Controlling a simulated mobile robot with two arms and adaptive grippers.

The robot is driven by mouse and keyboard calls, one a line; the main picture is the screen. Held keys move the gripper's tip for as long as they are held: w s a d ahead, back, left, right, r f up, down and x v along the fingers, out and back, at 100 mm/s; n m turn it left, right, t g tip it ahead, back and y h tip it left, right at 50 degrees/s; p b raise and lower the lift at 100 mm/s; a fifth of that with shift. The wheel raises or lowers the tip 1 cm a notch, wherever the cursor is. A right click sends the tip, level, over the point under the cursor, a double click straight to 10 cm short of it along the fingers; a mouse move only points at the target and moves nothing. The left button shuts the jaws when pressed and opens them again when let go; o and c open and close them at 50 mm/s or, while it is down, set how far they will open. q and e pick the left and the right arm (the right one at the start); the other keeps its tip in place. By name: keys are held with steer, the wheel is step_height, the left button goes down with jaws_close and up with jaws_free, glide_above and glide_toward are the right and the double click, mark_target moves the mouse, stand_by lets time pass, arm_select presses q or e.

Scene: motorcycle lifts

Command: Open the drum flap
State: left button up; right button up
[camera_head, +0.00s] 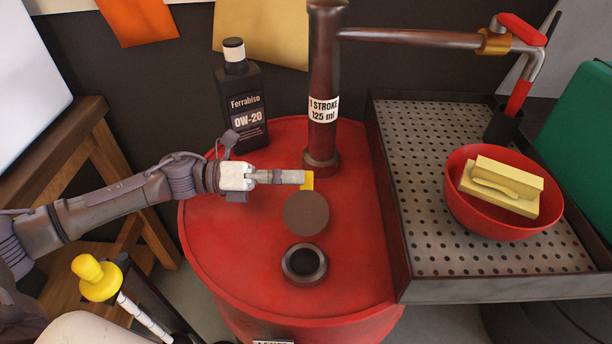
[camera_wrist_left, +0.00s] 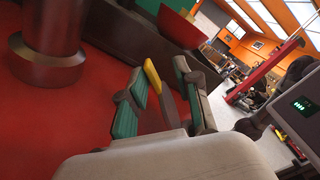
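The drum flap (camera_head: 306,213) is a round dark brown disc with a yellow tab (camera_head: 308,181) at its far edge. It stands raised behind the dark round opening (camera_head: 304,263) in the red drum's top (camera_head: 225,235), so the opening shows uncovered. My left gripper (camera_head: 300,178) reaches in from the left, its fingertips at the yellow tab. In the left wrist view, the yellow tab (camera_wrist_left: 152,78) lies between the green-padded fingers, close to one pad, with a gap to the other. The fingers stand apart. My right gripper is in neither view.
A brown pump column (camera_head: 322,100) stands on the drum just behind the flap. A black oil bottle (camera_head: 240,100) stands at the back left. A perforated tray (camera_head: 430,170) with a red bowl (camera_head: 490,225) borders the drum on the right. The drum's front left is clear.

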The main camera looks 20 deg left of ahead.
arm_select(q)
steer(key=v, duration=0.8)
steer(key=shift+s+a, duration=0.15)
steer(key=shift+a, duration=0.3)
steer(key=shift+r, duration=0.1)
